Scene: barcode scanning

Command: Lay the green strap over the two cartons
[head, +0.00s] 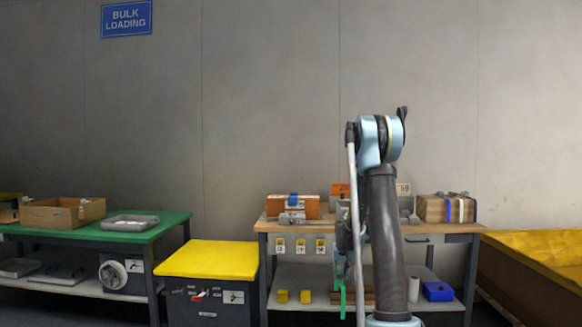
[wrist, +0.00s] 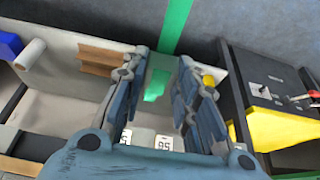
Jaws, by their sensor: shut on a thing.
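My gripper (wrist: 163,62) is shut on the green strap (wrist: 176,22), which passes between its two fingers in the wrist view. In the head view the strap (head: 343,302) hangs as a narrow green strip below my gripper (head: 341,283), in front of the workbench. A brown carton block (head: 433,210) stands on the right end of the bench top, with a blue and a white band down its front. Whether it is two cartons side by side I cannot tell. The strap is apart from it. My arm hides part of the bench.
The wooden workbench (head: 415,229) also bears orange boxes (head: 310,207) at its left. Its lower shelf holds yellow blocks (head: 282,296) and a blue item (head: 437,291). A yellow-topped cabinet (head: 210,259) stands left of it. A yellow-topped low container (head: 545,250) is at the right.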

